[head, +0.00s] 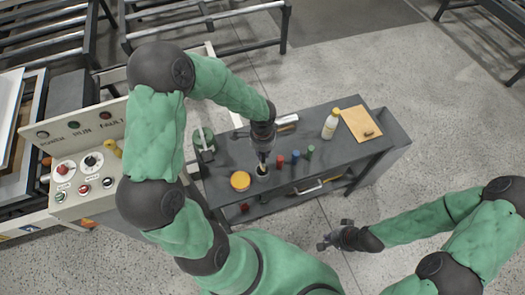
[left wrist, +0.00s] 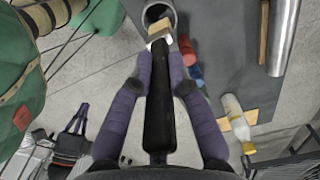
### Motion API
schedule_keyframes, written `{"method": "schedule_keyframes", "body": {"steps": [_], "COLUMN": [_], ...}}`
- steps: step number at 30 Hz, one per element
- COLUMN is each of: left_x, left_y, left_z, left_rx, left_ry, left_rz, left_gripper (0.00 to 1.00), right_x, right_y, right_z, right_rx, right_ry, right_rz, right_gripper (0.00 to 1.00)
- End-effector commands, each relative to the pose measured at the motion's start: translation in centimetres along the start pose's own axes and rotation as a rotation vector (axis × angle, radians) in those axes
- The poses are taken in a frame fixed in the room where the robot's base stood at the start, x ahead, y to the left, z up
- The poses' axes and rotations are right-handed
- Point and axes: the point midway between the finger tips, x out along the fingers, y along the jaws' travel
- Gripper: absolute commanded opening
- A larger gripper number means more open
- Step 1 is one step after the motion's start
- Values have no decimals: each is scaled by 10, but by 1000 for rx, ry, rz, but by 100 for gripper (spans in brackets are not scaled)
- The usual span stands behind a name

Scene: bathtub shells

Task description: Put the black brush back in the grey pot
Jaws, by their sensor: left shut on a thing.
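The black brush (left wrist: 158,112) is between the fingers of my left gripper (left wrist: 160,85), its handle toward the camera and its pale bristles (left wrist: 160,30) pointing away. My left gripper (head: 263,158) is above the dark worktable, shut on the brush. The grey pot (left wrist: 172,10) is at the top of the left wrist view, its open mouth behind the bristle end. In the head view the pot (head: 262,172) is just below the gripper and partly hidden. I cannot tell whether the bristles are inside it. My right gripper (head: 338,236) is empty and open, off the table's front.
A yellow-orange tub (head: 240,181) stands left of the pot. Red (head: 280,161), blue (head: 295,157) and green (head: 310,152) small pieces stand to its right. A white bottle (head: 330,125) and a tan board (head: 359,124) are further right. A control panel (head: 85,155) is at left.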

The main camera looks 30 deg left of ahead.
Motion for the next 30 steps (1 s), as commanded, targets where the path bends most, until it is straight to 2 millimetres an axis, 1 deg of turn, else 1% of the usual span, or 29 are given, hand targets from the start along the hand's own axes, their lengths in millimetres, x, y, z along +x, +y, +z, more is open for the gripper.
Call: {"method": "schedule_keyframes", "body": {"steps": [1, 15, 19, 28, 29, 30], "left_x": [10, 55, 60, 60, 60, 60], "left_y": [0, 0, 0, 0, 0, 0], "left_z": [0, 0, 0, 0, 0, 0], "left_rx": [0, -1, -1, -1, -1, -1], "left_ry": [0, -1, -1, 0, 0, 0], "left_rz": [0, 0, 0, 0, 0, 0], "left_gripper": [0, 0, 0, 0, 24, 35], "right_x": [8, 46, 50, 50, 50, 50], "right_y": [3, 16, 18, 18, 18, 18], "right_z": [0, -2, -2, -2, -2, -2], "right_rx": [0, 0, 0, 0, 0, 0], "right_ry": [0, 0, 0, 0, 0, 0], "right_rz": [0, 0, 0, 0, 0, 0], "right_gripper": [0, 0, 0, 0, 0, 0]}}
